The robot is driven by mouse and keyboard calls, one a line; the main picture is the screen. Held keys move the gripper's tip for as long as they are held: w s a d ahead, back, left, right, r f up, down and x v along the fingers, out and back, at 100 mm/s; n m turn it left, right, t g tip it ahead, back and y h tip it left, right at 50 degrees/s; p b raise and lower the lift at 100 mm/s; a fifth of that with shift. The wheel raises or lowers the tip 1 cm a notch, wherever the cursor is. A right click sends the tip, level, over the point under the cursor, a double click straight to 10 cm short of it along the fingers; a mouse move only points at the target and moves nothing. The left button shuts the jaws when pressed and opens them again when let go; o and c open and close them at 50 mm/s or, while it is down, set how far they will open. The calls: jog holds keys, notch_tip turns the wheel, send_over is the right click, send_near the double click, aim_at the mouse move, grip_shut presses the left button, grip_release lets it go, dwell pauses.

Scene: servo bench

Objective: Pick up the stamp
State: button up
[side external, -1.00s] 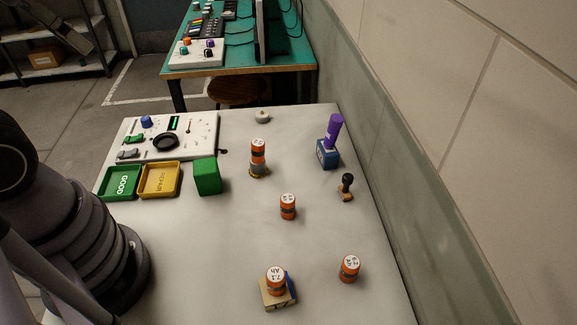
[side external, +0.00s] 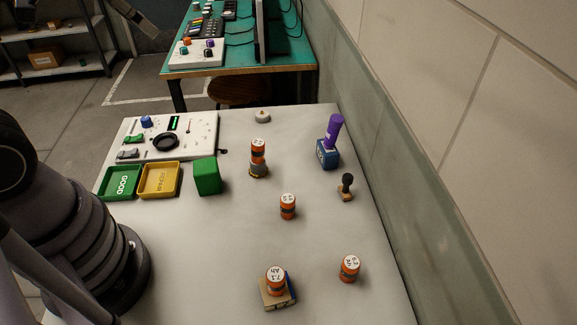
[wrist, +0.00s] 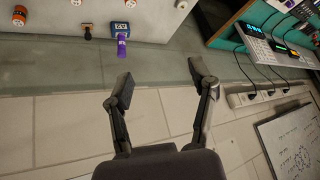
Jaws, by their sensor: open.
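The stamp has a black knob handle and a wooden base. It stands upright near the right edge of the white table in the side view (side external: 346,187). In the wrist view the stamp (wrist: 87,31) is near the top, left of centre. My gripper (wrist: 158,80) is open and empty, its fingers spread over the wall and table edge, well apart from the stamp. In the side view only a grey part that looks like my arm's end shows at the top left; the fingers cannot be made out there.
A blue block (side external: 328,158) with a purple cylinder (side external: 334,131) stands just behind the stamp. Several orange cylinders stand about the table, one pair stacked (side external: 258,151). A green cube (side external: 207,177), green tray (side external: 102,189) and yellow tray (side external: 176,185) lie left. A wall runs along the right.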

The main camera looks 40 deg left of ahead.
jog(key=w+d+f+m+t+h, duration=0.1)
jog(key=w+d+f+m, duration=0.1)
jog(key=w+f, duration=0.3)
jog(key=w+d+f+m+t, duration=0.1)
jog(key=w+f, duration=0.1)
jog(key=w, duration=0.6)
jog(key=m+t+h, duration=0.1)
jog(key=m+h, duration=0.4)
jog(key=h, duration=0.4)
send_near(348, 176)
jog(key=x, duration=1)
jog(key=shift+f, duration=0.4)
grip_shut()
